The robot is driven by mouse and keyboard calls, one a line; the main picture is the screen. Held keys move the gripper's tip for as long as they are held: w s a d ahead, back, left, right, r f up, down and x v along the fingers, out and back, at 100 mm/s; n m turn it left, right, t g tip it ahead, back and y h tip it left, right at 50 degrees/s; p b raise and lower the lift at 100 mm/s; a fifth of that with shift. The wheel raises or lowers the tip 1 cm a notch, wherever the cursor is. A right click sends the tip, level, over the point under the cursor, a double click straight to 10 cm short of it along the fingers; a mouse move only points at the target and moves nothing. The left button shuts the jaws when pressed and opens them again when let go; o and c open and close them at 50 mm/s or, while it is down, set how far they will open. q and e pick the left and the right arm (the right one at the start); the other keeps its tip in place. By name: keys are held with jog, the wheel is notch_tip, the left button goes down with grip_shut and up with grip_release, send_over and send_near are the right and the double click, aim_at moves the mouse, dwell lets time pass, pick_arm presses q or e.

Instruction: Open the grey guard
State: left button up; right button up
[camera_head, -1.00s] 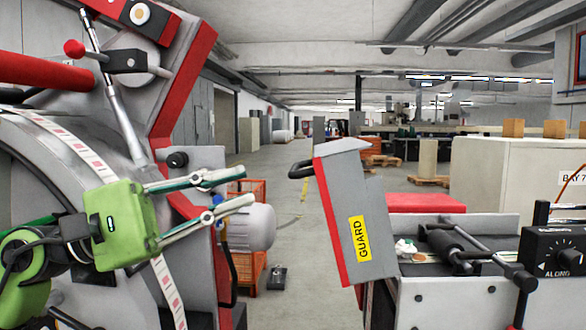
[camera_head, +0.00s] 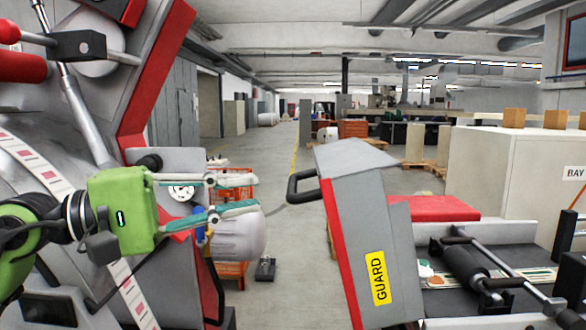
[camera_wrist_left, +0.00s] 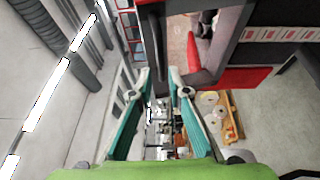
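The grey guard (camera_head: 368,215) stands right of centre in the head view. It is a tilted box-shaped cover with a red front edge and a yellow GUARD label (camera_head: 379,278). A black bar handle (camera_head: 302,187) sticks out from its upper left side. My left gripper (camera_head: 254,192) is open and empty, left of the handle and apart from it in the picture. I cannot make out the guard in that view. My right gripper is not in view.
The grey machine with red edging (camera_head: 155,85) and a printed label strip (camera_head: 45,175) fills the left. A roller bed (camera_head: 465,270) and a red block (camera_head: 430,208) lie right of the guard. A pale cabinet (camera_head: 500,180) stands behind. Open floor (camera_head: 290,270) shows in the middle.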

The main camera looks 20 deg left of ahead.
aim_at(293, 182)
pick_arm(q)
jog(key=p+x, duration=0.5)
jog(key=x, duration=0.3)
jog(key=shift+w, duration=0.1)
jog(key=shift+f, duration=0.1)
grip_shut()
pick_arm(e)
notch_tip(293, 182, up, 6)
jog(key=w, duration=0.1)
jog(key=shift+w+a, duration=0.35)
